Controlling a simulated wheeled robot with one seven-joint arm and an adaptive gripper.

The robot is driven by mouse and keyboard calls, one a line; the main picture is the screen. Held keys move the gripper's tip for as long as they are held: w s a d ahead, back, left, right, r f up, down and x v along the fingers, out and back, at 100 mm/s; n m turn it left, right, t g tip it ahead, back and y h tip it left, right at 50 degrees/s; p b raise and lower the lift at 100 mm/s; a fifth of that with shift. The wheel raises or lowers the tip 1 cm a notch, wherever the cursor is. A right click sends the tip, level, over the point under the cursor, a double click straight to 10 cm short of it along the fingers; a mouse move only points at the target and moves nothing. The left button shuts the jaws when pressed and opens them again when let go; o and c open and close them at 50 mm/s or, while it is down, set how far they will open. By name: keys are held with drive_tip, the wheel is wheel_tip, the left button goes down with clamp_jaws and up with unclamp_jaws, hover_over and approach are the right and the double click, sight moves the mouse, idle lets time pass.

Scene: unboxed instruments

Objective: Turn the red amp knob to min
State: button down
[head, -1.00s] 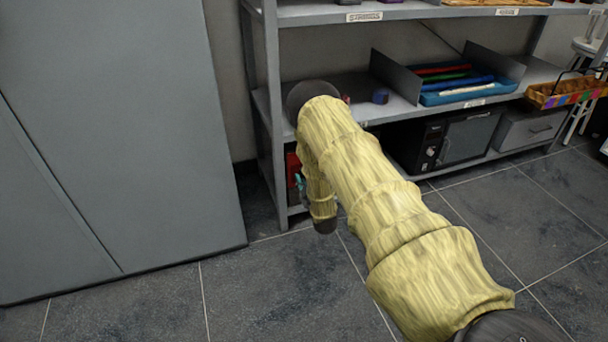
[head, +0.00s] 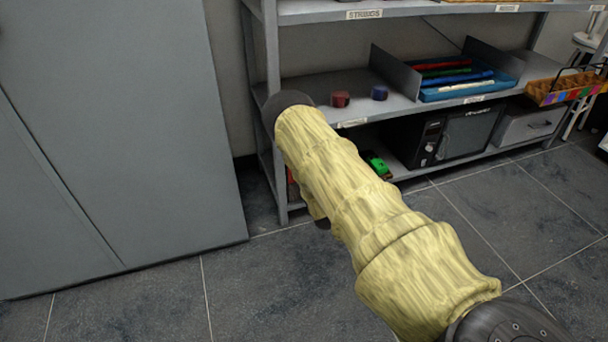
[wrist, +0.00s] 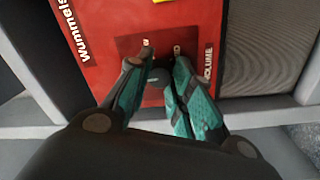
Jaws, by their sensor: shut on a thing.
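The red amp (wrist: 105,22) fills the upper left of the wrist view, with "Wummels" lettering and a dark-red panel marked "VOLUME". In the head view only a red sliver of it (head: 292,186) shows beside the shelf post, behind my arm. My gripper (wrist: 160,68) has its teal fingers closed together at the panel, on the amp's knob (wrist: 160,77). The knob is mostly hidden between the fingertips, so its pointer cannot be read. Small pale marks show on the panel just beyond the fingertips. The gripper is hidden in the head view.
A black amp (head: 462,138) and a green object (head: 377,164) stand on the lower shelf. A red roll (head: 340,99) and a blue roll (head: 379,93) sit on the shelf above. A grey cabinet (head: 110,120) stands at left. The floor in front is clear.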

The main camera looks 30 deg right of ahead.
drive_tip(key=shift+w+a, duration=0.1)
drive_tip(key=shift+a, duration=0.15)
drive_tip(key=c, duration=1.2)
unclamp_jaws()
drive_tip(key=shift+c, duration=0.2)
drive_tip(key=shift+d, duration=0.1)
drive_tip(key=v, duration=1.2)
drive_tip(key=shift+f, duration=0.1)
